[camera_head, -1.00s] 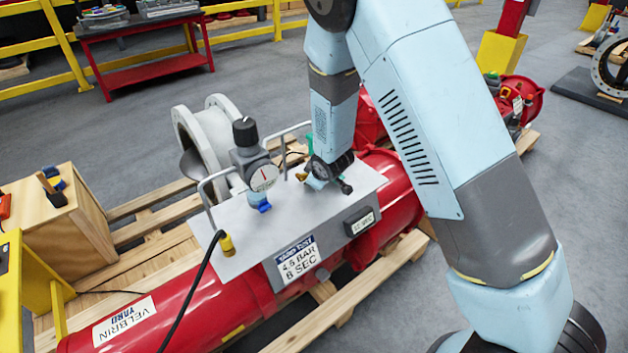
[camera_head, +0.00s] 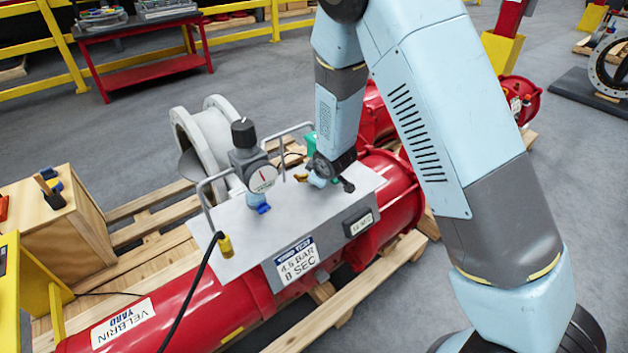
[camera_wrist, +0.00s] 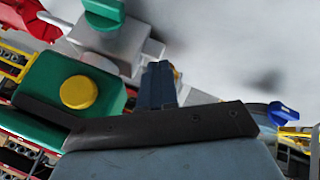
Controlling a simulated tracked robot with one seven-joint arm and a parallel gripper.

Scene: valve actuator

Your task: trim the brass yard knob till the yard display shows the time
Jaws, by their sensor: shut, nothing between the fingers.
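The small brass knob (camera_head: 301,177) shows on the grey panel (camera_head: 225,262), just left of my gripper. My gripper (camera_head: 322,182) is low over the panel, largely hidden by my own wrist; whether it touches the knob cannot be told. In the wrist view my gripper (camera_wrist: 158,82) has its fingers together with nothing between them. The yard test sign (camera_head: 297,261) reads 4.5 BAR, 8 SEC.
A regulator with a dial gauge (camera_head: 262,178) and a blue tap (camera_head: 263,208) stands left of my gripper. Metal handles (camera_head: 204,200) rise from the panel. A green box with a yellow button (camera_wrist: 80,92) is close by in the wrist view. A black hose crosses the red cylinder (camera_head: 180,310).

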